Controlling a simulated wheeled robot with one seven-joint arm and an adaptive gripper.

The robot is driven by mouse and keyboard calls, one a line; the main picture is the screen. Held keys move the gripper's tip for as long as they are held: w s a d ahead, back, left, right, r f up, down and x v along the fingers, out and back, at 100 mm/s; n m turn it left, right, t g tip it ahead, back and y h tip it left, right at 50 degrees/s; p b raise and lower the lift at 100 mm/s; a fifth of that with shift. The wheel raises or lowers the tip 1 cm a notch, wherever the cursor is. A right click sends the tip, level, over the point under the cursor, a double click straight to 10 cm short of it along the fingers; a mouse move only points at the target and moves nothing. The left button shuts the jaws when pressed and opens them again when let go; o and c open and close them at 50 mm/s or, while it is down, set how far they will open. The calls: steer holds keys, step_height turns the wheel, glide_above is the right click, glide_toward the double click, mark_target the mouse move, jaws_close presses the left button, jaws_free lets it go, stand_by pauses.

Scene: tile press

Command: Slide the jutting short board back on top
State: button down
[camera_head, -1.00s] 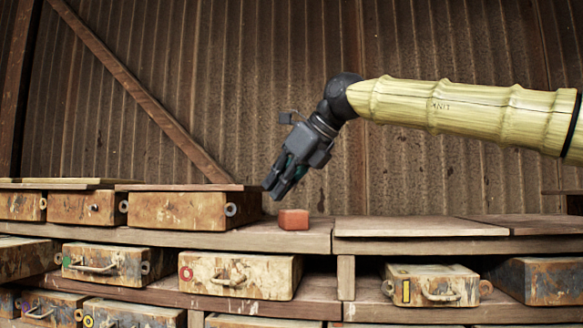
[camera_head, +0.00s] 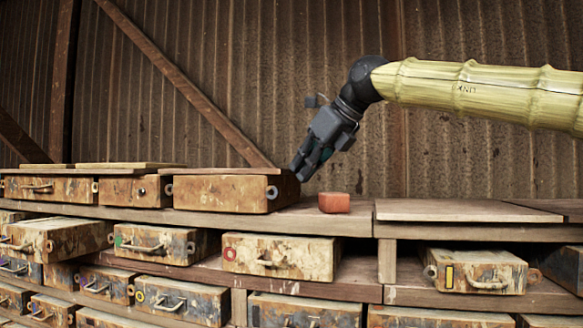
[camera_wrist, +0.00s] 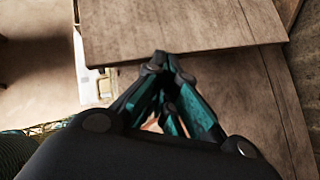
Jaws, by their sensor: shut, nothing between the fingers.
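The short board (camera_head: 222,171) lies on top of a worn wooden box (camera_head: 220,195) on the upper shelf. Its front edge reaches a little past the box's left end, and its right end lies near my fingers. My gripper (camera_head: 298,172) points down and left, fingers together and empty, by the box's right end. In the wrist view my fingertips (camera_wrist: 160,60) appear at or just short of the edge of a flat board (camera_wrist: 180,28). I cannot tell whether they touch it.
A red brick (camera_head: 334,203) stands on the upper shelf, right of the box and below my gripper. Flat boards (camera_head: 460,210) cover the shelf farther right. Drawer-like boxes with handles (camera_head: 282,257) fill the lower shelves. A corrugated wall (camera_head: 270,80) stands behind.

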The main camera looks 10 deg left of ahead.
steer(key=shift+w+a+f, duration=0.15)
steer(key=shift+w+a, duration=0.1)
steer(key=shift+a, duration=0.05)
steer(key=shift+s+d, duration=0.1)
steer(key=shift+d, duration=0.1)
steer(key=shift+s+d, duration=0.25)
steer(key=shift+d, duration=0.25)
steer(key=d, duration=0.1)
steer(key=s+d, duration=0.1)
steer(key=s+d+b, duration=0.1)
steer(key=shift+d+r, duration=0.2)
steer(key=shift+r, duration=0.1)
steer(key=b+v, duration=0.2)
steer(key=v, duration=0.6)
steer(key=shift+r+b, duration=0.35)
steer(key=shift+r, duration=0.1)
steer(key=shift+d, duration=0.1)
